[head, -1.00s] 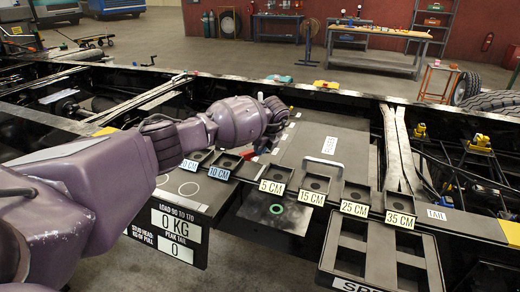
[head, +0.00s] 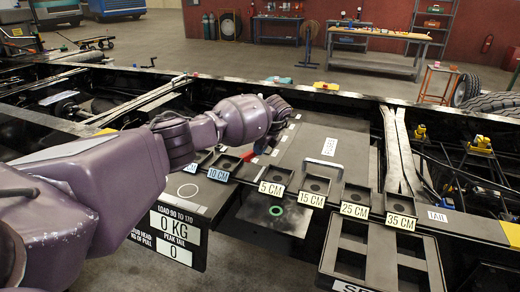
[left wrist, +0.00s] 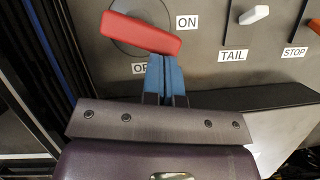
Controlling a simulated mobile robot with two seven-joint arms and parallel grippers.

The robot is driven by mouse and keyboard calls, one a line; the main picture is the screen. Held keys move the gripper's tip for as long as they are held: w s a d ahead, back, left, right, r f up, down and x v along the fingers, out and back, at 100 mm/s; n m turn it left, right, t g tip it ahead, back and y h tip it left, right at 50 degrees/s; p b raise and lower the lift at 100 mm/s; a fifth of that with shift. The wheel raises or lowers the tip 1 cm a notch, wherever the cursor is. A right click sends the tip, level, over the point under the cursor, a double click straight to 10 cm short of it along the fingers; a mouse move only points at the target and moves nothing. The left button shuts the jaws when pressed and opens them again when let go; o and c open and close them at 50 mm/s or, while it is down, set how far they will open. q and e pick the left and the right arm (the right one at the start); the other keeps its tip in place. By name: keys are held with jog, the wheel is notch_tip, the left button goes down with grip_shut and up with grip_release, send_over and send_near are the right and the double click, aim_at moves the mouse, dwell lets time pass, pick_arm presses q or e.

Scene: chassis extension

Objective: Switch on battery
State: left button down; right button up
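The battery switch has a red handle (left wrist: 142,32) on a round dial, seen in the left wrist view. The handle lies nearly flat across the dial, its right end a little lower, between the ON label (left wrist: 187,22) and the OFF label (left wrist: 140,68). My left gripper (left wrist: 165,78) has its blue fingers together just below the handle. The handle hides their tips, so I cannot tell whether they touch it. In the head view the left gripper (head: 262,149) is small and partly hidden by my wrist, beside a bit of red (head: 247,156). My right gripper is out of view.
A white TAIL switch (left wrist: 254,15) and a STOP label (left wrist: 294,53) are right of the dial. In the head view, a row of trays with CM labels (head: 272,189) lies in front, beside a grey cover with a handle (head: 322,165). Dark chassis rails surround the area.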

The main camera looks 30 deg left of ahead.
pick_arm(q)
jog(key=shift+w+a+f+n+g, duration=0.15)
jog(key=shift+n+g, duration=0.15)
jog(key=shift+n, duration=0.3)
jog(key=shift+w+a+n, duration=0.1)
jog(key=shift+a+n, duration=0.05)
jog(key=shift+n, duration=0.15)
jog(key=shift+w, duration=0.1)
dwell(0.8)
jog(key=shift+a, duration=0.1)
dwell(0.5)
dwell(0.4)
dwell(0.4)
dwell(0.5)
jog(key=shift+w, duration=0.1)
dwell(0.4)
